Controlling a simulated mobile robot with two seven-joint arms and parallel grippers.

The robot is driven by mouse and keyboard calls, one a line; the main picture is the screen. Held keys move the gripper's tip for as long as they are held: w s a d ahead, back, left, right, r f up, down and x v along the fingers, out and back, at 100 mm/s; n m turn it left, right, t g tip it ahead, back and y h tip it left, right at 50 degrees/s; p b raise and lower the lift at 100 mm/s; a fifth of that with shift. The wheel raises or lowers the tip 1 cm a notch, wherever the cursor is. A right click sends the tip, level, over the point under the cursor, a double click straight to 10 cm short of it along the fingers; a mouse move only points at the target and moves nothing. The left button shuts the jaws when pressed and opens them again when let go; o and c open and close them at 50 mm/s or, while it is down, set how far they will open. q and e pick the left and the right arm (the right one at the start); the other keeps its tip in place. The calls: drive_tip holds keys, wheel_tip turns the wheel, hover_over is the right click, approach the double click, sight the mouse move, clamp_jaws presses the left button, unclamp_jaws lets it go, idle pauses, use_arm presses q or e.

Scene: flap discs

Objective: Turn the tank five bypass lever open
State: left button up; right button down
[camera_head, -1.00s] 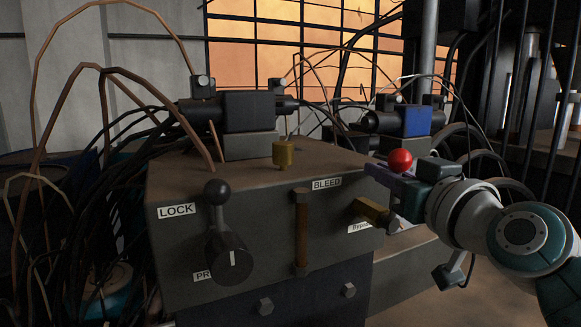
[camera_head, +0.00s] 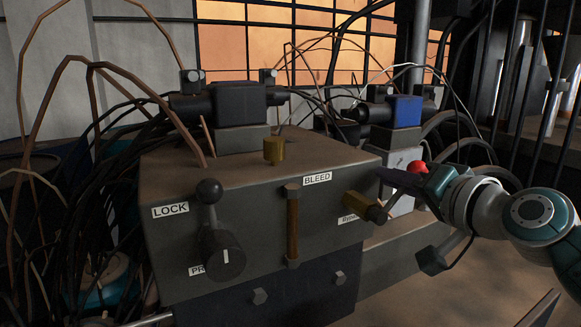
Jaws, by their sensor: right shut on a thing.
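A brass valve fitting (camera_head: 362,205) sticks out of the right end of the grey block (camera_head: 250,245), above a partly hidden label reading "Bypa…". A red ball knob (camera_head: 417,167) shows just right of the block, partly covered by my right gripper (camera_head: 397,181). That gripper reaches in from the right with its dark fingers shut at the knob, which I take for the bypass lever's end. My left gripper is not in view.
On the block's front are a black ball-ended lever (camera_head: 208,192) by the LOCK label, a black dial (camera_head: 222,252) and a brown upright bar (camera_head: 292,225) under BLEED. A blue-faced valve (camera_head: 404,111) stands behind. Cables crowd the left and back.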

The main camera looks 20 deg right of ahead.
drive_tip(key=f+m, duration=0.1)
drive_tip(key=m, duration=0.1)
drive_tip(key=d+f+m+y+b, duration=0.1)
drive_tip(key=shift+d+f+m+b, duration=0.1)
drive_tip(key=shift+f+m+b, duration=0.2)
drive_tip(key=shift+m, duration=0.1)
drive_tip(key=shift+f+m+y+b, duration=0.5)
drive_tip(key=shift+f+m+b, duration=0.35)
drive_tip(key=shift+m, duration=0.65)
drive_tip(key=shift+f, duration=0.15)
drive_tip(key=c, duration=0.9)
unclamp_jaws()
approach(377, 198)
drive_tip(key=s, duration=0.2)
drive_tip(key=s+r+p, duration=0.1)
drive_tip(key=shift+s+d+r, duration=0.1)
drive_tip(key=shift+s+d, duration=0.1)
drive_tip(key=shift+s, duration=0.15)
